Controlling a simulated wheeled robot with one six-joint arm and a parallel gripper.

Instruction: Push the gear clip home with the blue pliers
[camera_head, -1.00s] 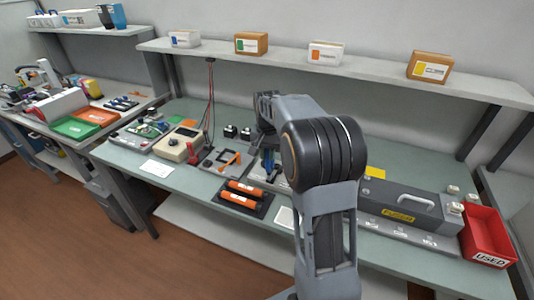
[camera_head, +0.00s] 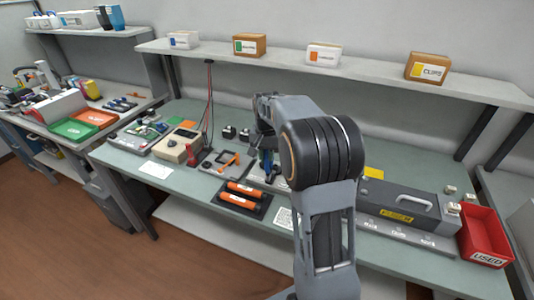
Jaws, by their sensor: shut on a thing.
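The blue pliers (camera_head: 268,162) hang below my gripper (camera_head: 265,148), at the middle of the green bench. My gripper is shut on the pliers and mostly hidden behind my own arm. The pliers' tip is close to a grey plate (camera_head: 257,178) on the bench; I cannot tell whether they touch. The gear clip is too small or hidden to make out.
An orange-handled tool (camera_head: 230,160) lies on a grey tray left of the pliers. A dark tray with orange rollers (camera_head: 242,190) is in front. The grey fuser unit (camera_head: 395,202) and red USED bin (camera_head: 485,236) stand right. A shelf runs behind.

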